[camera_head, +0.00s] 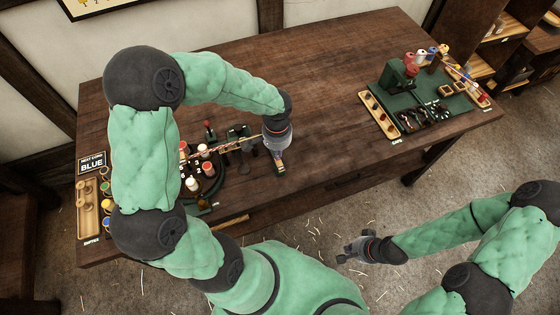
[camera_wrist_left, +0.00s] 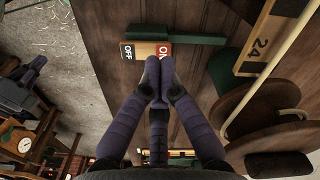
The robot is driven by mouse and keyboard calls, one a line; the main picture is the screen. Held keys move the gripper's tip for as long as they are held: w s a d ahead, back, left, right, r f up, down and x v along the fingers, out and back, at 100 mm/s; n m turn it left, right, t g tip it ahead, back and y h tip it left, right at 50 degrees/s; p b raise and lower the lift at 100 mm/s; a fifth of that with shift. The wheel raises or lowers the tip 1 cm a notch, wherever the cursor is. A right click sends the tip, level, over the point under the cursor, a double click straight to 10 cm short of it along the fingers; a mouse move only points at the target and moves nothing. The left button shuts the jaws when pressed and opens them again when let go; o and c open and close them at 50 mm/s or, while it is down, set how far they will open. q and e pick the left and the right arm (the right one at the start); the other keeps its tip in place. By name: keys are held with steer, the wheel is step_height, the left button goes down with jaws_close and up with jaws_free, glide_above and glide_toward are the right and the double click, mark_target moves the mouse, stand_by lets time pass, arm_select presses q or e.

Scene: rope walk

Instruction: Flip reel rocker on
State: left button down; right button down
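In the head view the rocker (camera_head: 281,168) is a small strip at the table's front side, partly hidden under my gripper. My left gripper (camera_wrist_left: 160,80) is shut and empty, its fingertips together just at the rocker, overlapping the lower edge near the ON half. I cannot tell whether they touch it or which way it is tipped. In the head view my left gripper (camera_head: 277,153) points down. My right gripper (camera_head: 348,252) looks open and empty, off the table's front edge.
A round dark stand with spools (camera_head: 204,150) and a twisted rope lie left of the left gripper. A wooden tray (camera_head: 88,208) and a BLUE sign (camera_head: 92,163) are at the left end. A green board (camera_head: 420,105) with parts is at the right. The table's middle is clear.

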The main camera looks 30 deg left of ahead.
arm_select(q)
step_height(320, 180, up, 6)
steer(key=p, duration=0.4)
stand_by(0.3)
stand_by(0.5)
